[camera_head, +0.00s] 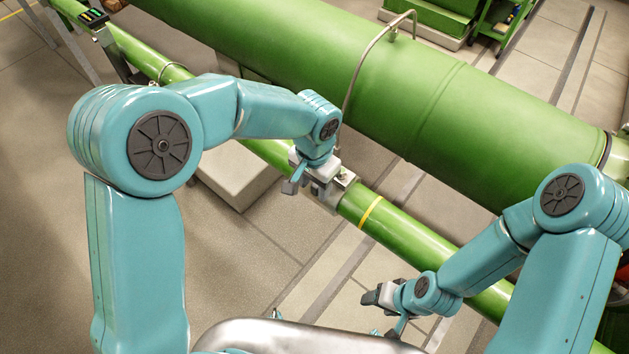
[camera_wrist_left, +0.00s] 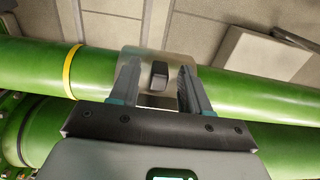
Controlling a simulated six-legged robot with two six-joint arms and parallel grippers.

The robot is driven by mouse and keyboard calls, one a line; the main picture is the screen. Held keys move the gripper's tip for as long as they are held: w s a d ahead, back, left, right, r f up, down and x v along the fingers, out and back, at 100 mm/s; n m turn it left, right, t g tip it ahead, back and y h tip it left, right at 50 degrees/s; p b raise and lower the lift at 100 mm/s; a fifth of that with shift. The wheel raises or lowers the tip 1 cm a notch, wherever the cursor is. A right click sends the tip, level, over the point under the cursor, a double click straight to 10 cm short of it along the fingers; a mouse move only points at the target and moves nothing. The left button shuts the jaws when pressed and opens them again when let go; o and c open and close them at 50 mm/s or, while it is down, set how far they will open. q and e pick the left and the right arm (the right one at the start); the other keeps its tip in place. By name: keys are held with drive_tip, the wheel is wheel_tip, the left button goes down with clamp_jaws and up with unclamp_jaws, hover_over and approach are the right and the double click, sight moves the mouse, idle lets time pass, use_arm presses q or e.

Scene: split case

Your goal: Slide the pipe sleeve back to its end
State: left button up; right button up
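The pipe sleeve (camera_head: 341,186) is a grey metal collar on the thin green pipe (camera_head: 410,241). A yellow band (camera_head: 370,212) rings the pipe a short way to the sleeve's lower right in the head view. In the left wrist view, the sleeve (camera_wrist_left: 140,64) has a small black knob (camera_wrist_left: 159,75). My left gripper (camera_wrist_left: 160,86) is open at the sleeve, with one finger on each side of the knob and visible gaps between. It partly covers the sleeve in the head view (camera_head: 312,181). My right gripper (camera_head: 382,305) hangs short of the pipe, apart from it; its opening is unclear.
A thick green pipe (camera_head: 440,100) runs behind the thin one, with a thin bent metal tube (camera_head: 366,62) beside the sleeve. A pale block (camera_head: 235,180) stands on the floor under the pipes. A green cart (camera_head: 500,22) stands at the back. Tiled floor (camera_head: 250,270) lies open in front.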

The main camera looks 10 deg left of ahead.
use_arm(q)
wheel_tip(320, 180, up, 16)
drive_tip(key=shift+r, duration=0.2)
idle(0.7)
